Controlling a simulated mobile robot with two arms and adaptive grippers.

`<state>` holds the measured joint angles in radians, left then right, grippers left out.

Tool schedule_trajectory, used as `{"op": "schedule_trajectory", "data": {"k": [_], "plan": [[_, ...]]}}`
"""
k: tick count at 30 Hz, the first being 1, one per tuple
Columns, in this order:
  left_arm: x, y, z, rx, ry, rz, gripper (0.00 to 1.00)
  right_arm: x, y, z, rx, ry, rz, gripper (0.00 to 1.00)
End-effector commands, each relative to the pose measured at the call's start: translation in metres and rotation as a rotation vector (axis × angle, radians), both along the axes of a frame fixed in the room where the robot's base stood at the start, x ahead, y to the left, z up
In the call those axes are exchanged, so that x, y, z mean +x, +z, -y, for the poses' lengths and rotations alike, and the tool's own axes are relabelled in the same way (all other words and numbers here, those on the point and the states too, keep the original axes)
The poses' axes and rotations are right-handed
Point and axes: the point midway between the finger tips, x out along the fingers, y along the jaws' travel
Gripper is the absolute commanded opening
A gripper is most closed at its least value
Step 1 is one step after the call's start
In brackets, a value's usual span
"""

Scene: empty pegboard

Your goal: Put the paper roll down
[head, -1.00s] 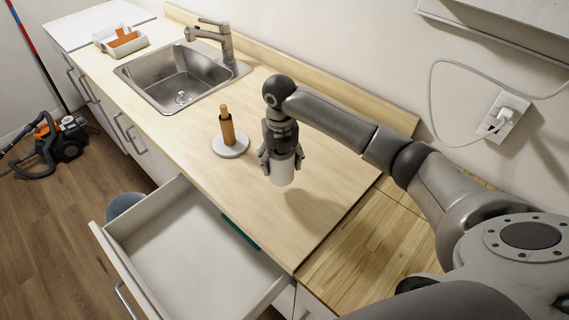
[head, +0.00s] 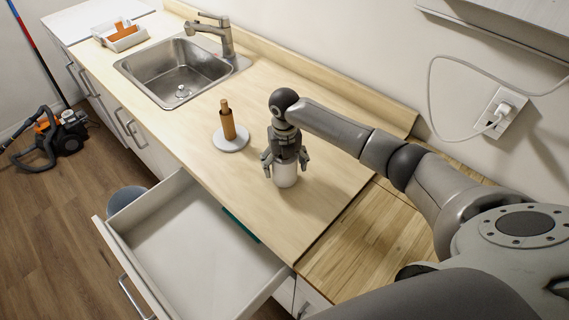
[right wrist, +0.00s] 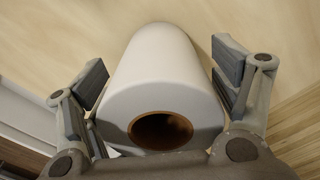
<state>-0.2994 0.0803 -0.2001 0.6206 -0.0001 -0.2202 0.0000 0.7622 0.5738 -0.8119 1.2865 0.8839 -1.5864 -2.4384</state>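The white paper roll (head: 285,177) stands upright on the wooden counter, right of the paper roll holder (head: 228,127). In the right wrist view the roll (right wrist: 155,65) shows its brown core hole toward the camera. My right gripper (head: 286,166) is open around the upper part of the roll, one finger on each side. In the right wrist view narrow gaps show between the roll and the fingers of my right gripper (right wrist: 160,78). My left gripper is not in view.
An open, empty-looking drawer (head: 185,245) juts out below the counter (head: 325,190). A sink (head: 178,75) with a faucet (head: 215,35) lies farther back. A white caddy (head: 120,37) stands beyond it. The counter right of the roll is clear.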

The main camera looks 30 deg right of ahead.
Motion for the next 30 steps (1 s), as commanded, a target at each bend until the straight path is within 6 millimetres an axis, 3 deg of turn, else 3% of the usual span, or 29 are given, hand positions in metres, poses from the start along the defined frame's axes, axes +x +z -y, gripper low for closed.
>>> {"op": "schedule_trajectory", "data": {"k": [14, 30], "plan": [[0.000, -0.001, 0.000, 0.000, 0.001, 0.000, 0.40, 0.001, 0.005, 0.000, 0.001, 0.000, 0.001, 0.93], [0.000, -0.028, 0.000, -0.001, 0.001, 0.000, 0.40, 0.002, 0.105, 0.000, 0.001, -0.001, 0.003, 0.93]]}}
